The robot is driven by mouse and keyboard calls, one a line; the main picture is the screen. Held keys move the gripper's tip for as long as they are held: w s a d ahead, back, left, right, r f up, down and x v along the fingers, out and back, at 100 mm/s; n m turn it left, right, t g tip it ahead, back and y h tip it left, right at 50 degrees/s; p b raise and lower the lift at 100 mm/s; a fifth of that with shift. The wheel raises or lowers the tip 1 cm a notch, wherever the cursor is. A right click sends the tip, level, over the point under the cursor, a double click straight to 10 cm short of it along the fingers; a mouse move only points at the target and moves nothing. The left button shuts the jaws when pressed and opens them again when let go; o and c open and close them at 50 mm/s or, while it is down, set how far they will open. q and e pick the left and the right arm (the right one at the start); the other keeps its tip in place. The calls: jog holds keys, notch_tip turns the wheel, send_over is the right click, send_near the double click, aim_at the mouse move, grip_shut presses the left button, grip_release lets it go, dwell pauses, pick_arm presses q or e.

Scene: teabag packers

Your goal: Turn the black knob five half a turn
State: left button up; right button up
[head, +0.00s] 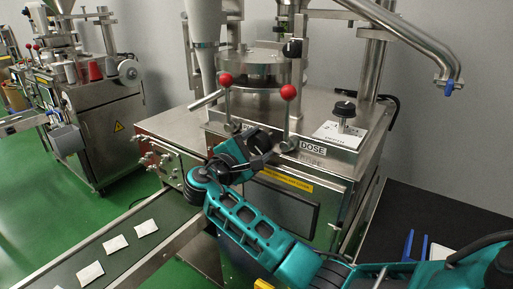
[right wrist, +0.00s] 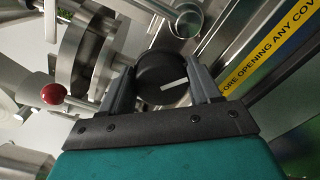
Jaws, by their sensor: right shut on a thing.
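A round black knob (right wrist: 157,68) with a white pointer line sits between the fingers of my right gripper (right wrist: 161,84) in the right wrist view. The line slants slightly up to the right. The gripper is shut on the knob, one finger on each side. In the head view my right gripper (head: 266,153) is at the steel machine's front, just above a yellow label (head: 285,181), and hides the knob there. Another black knob (head: 344,108) stands on a white dial plate marked near DOSE, apart from the gripper. My left gripper is not in view.
Two red-ball levers (head: 289,92) (head: 225,79) rise close behind the gripper. A conveyor (head: 155,254) with several white teabags (head: 116,243) runs at lower left. A dark surface (head: 400,215) lies at right. A second machine (head: 95,120) stands at far left.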

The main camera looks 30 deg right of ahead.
jog(key=m+b, duration=0.1)
jog(key=m, duration=0.1)
jog(key=m+b, duration=0.2)
jog(key=shift+f+m, duration=0.35)
jog(key=shift+m, duration=0.05)
jog(key=m+b, duration=0.2)
jog(key=m, duration=0.1)
jog(key=shift+f+b, duration=0.1)
jog(key=shift+b, duration=0.25)
jog(key=shift+m, duration=0.4)
jog(key=shift+m+b, duration=0.5)
jog(key=shift+b, duration=0.15)
jog(key=shift+m+b, duration=0.3)
jog(key=shift+m, duration=0.1)
jog(key=o, duration=0.8)
jog(key=shift+c, duration=0.2)
jog(key=shift+o, duration=1)
jog(key=shift+r, duration=0.2)
